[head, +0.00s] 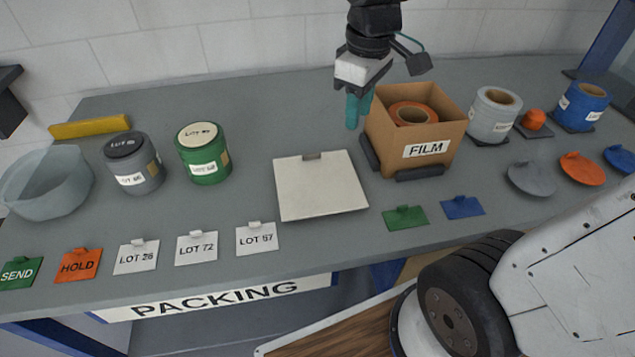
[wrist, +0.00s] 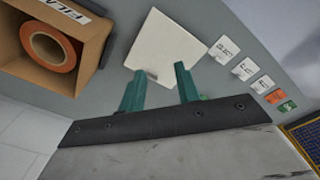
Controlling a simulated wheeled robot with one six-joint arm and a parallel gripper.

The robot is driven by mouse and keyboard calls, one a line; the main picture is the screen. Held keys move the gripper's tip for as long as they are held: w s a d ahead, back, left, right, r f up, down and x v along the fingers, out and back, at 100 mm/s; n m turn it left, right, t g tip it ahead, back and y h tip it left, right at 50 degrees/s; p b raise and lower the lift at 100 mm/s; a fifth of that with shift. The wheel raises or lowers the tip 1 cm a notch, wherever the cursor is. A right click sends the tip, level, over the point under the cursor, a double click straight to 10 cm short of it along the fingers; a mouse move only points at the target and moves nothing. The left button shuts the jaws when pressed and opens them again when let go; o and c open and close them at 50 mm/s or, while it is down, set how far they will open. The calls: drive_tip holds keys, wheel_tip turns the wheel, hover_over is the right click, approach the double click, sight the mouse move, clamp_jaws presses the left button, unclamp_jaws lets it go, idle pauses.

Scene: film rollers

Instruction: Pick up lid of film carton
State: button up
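The lid of the film carton appears to be the flat white square panel (head: 320,188) with a small grey tab (head: 312,156) at its far edge, lying on the grey table. It also shows in the wrist view (wrist: 165,42), beyond my fingertips. The open cardboard film carton (head: 427,150) stands to its right with an orange roll (head: 410,107) inside. My gripper (head: 358,112) is above the table behind the panel, left of the carton. In the wrist view its two teal fingers (wrist: 166,78) are spread apart with nothing between them.
A dark grey tin (head: 134,170) and a green tin (head: 206,160) stand to the left. Grey (head: 493,120) and blue (head: 582,108) rolls stand right of the carton. Label cards, including a green one (head: 405,217), line the front.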

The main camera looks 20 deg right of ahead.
drive_tip(key=w+a+f+n, duration=0.1)
drive_tip(key=w+f+n, duration=0.4)
drive_tip(key=w, duration=0.4)
drive_tip(key=n, duration=0.3)
hover_over(311, 154)
wheel_tip(311, 154, down, 8)
drive_tip(key=shift+n+g, duration=0.4)
drive_tip(key=shift+n, duration=0.1)
wheel_tip(311, 154, down, 8)
drive_tip(key=shift+f, duration=0.55)
clamp_jaws()
